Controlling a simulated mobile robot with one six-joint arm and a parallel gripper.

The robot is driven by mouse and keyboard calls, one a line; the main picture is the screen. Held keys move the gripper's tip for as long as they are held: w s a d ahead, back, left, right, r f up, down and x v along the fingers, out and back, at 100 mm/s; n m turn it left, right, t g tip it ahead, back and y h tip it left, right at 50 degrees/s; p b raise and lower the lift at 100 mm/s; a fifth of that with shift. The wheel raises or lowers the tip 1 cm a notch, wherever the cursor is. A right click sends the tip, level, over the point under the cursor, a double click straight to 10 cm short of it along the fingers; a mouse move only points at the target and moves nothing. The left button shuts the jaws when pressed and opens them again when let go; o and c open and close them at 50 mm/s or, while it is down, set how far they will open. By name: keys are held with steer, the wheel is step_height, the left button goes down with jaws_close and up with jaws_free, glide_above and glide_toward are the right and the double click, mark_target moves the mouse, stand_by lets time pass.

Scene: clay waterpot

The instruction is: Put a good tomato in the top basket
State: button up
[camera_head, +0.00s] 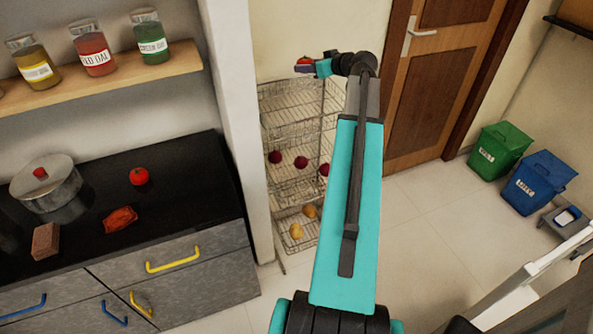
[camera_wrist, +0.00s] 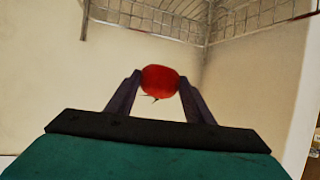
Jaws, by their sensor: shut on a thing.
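My gripper (camera_head: 304,67) is shut on a red tomato, which shows clearly between the two fingers in the wrist view (camera_wrist: 160,80). In the head view only a small part of this tomato (camera_head: 304,61) shows at the fingertips. The gripper is near the top of a wire basket rack (camera_head: 290,103); whether it is over the top basket or beside it I cannot tell. In the wrist view, wire mesh (camera_wrist: 250,17) crosses the upper edge.
The rack's middle basket holds several dark red onions (camera_head: 301,162), and a lower one holds potatoes (camera_head: 296,230). A pot (camera_head: 45,186) and a brown block (camera_head: 46,241) stand on the counter. A wall edge (camera_head: 236,110) separates counter and rack. Green (camera_head: 499,150) and blue (camera_head: 538,183) bins stand at right.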

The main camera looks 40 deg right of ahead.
steer(key=o, duration=1.1)
steer(key=shift+o, duration=0.2)
steer(key=b+v, duration=0.3)
steer(key=v, duration=1)
steer(key=shift+s, duration=0.4)
steer(key=shift+s+a, duration=0.1)
